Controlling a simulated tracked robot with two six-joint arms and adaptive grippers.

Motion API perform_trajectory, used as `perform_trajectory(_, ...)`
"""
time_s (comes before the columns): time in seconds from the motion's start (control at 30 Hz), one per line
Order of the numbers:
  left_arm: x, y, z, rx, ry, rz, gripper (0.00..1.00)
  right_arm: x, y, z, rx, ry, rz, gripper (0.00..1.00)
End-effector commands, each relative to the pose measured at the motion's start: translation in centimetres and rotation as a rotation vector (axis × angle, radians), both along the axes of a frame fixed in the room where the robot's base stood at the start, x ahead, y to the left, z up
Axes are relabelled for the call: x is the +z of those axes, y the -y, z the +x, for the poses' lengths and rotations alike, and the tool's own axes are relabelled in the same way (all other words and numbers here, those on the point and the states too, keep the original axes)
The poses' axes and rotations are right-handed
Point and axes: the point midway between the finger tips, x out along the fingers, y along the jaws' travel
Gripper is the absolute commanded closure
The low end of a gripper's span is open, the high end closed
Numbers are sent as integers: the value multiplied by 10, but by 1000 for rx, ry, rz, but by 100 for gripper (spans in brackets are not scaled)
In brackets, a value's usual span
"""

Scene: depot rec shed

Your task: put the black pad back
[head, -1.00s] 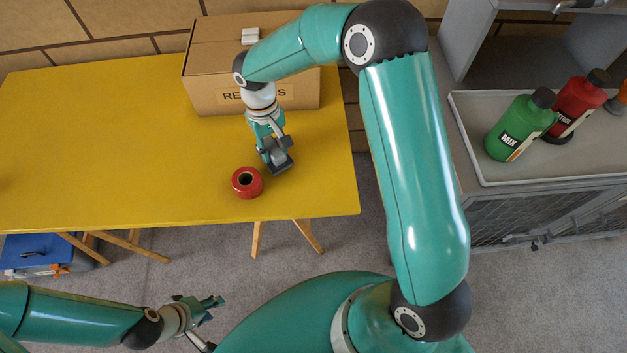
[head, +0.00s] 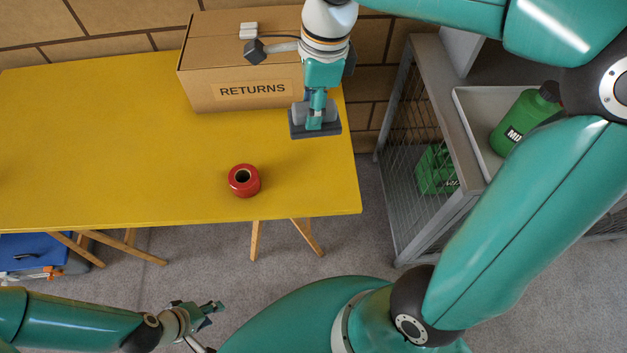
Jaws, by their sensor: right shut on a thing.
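The black pad (head: 331,129) is a flat dark block at the tip of my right gripper (head: 315,112). My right gripper is shut on it and points down, in front of the right end of the cardboard box marked RETURNS (head: 213,101) and near the right end of the yellow table (head: 120,150). I cannot tell whether the pad touches the table or hangs above it. My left gripper (head: 214,309) is low in the view, in front of the table and away from it; its fingers are too small to read.
A red roll (head: 235,188) lies near the table's front edge. A small white object (head: 248,31) sits on the box. At the right stand a grey mesh cabinet (head: 405,190), a tray (head: 470,110) and a green bottle (head: 518,120).

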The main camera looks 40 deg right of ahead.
Motion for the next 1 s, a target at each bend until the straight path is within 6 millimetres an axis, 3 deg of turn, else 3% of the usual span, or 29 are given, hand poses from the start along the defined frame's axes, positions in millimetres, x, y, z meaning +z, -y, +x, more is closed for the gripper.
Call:
perform_trajectory(0.13,-3,0,0,0,0,0,60,-4,1,-5,-63,-2,0,98)
perform_trajectory(0.23,-5,0,0,0,0,0,60,-20,1,-6,-70,-4,-1,98)
perform_trajectory(0.7,-18,0,0,0,0,0,60,-136,1,-5,-68,-6,0,98)
perform_trajectory(1.0,-20,0,0,0,0,0,60,-161,1,-5,-66,-3,-1,98)
